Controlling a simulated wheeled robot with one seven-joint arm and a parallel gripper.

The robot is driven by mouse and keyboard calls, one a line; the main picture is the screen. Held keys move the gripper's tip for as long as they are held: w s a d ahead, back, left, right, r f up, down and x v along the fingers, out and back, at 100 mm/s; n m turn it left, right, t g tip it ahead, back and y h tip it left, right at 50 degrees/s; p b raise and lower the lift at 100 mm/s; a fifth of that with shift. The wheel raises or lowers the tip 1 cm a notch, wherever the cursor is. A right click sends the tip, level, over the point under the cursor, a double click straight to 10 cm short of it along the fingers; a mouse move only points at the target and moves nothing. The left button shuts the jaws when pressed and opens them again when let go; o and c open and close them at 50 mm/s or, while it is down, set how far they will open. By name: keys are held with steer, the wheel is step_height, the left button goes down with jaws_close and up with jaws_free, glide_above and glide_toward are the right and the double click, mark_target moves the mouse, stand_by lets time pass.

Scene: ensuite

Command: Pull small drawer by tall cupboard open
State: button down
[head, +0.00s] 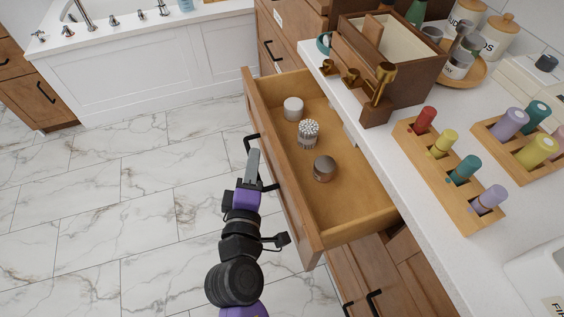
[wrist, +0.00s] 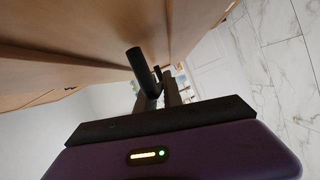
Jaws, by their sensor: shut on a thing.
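The small drawer (head: 346,220) stands pulled well out from under the white counter in the head view. Its wooden inside holds a white jar (head: 293,108), a container of cotton swabs (head: 308,133) and a jar with a brownish lid (head: 324,168). A black bar handle (head: 252,146) is on its front. My gripper (head: 260,176) is at the handle, outside the drawer front, and is shut on it. In the wrist view the dark handle (wrist: 136,62) runs up to the fingers (wrist: 170,92); the exact contact is partly hidden.
The white counter (head: 375,165) carries a wooden box (head: 395,60), a rack with several coloured bottles (head: 437,160) and jars. More drawers and cupboard doors (head: 375,265) lie below. A bathtub (head: 150,65) stands at the back. The marble floor (head: 120,200) at the left is clear.

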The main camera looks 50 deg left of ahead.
steer(key=s+a+b, duration=0.2)
steer(key=s, duration=0.4)
steer(key=shift+s+a, duration=0.3)
steer(key=shift+a, duration=0.05)
steer(key=shift+f, duration=0.1)
steer(key=c, duration=1.5)
jaws_free()
steer(key=shift+p+v, duration=0.45)
steer(key=shift+v, duration=3.4)
steer(key=shift+s+d, duration=0.1)
steer(key=shift+d, duration=0.05)
